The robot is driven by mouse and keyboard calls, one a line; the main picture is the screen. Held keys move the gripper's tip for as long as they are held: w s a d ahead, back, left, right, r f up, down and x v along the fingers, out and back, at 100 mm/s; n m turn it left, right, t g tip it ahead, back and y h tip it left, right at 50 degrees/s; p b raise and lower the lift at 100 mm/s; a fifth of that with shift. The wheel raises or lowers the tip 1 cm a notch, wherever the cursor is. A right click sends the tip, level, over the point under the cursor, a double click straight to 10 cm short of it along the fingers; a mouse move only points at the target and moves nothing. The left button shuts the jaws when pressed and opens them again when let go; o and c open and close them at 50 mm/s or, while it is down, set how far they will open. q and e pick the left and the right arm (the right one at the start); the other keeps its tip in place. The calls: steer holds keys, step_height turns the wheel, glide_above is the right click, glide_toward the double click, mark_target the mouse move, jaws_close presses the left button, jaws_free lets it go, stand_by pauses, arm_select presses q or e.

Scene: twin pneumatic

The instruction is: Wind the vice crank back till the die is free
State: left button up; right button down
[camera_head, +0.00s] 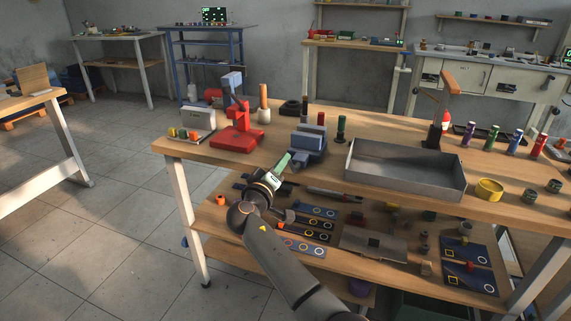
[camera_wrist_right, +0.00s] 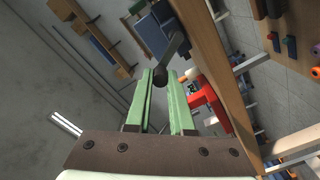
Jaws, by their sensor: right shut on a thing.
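The blue vice (camera_head: 310,139) stands at the front edge of the workbench, left of the grey tray. In the right wrist view the vice (camera_wrist_right: 150,38) is at the top, with its dark crank arm (camera_wrist_right: 176,46) running down to a round knob (camera_wrist_right: 160,77) between my fingers. My right gripper (camera_head: 285,160) reaches up to the front of the vice. In its wrist view the green fingers (camera_wrist_right: 162,90) are shut on the crank knob. I cannot clearly make out the die in the vice jaws. My left gripper is not in view.
The grey tray (camera_head: 365,177) stands right of the vice. A red press (camera_head: 237,135) is to the left, and a dark green post (camera_head: 341,128) is close by on the right. A lower shelf (camera_head: 230,238) with several parts and mats lies beneath my right gripper.

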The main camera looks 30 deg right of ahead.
step_height(320, 180, down, 7)
steer(key=n+p, duration=0.5)
steer(key=n, duration=1.6)
steer(key=shift+w+a+f+n, duration=0.15)
steer(key=shift+w+a+n, duration=0.1)
steer(key=shift+w+n, duration=0.1)
steer(key=c, duration=0.8)
jaws_free()
steer(key=shift+f, duration=0.1)
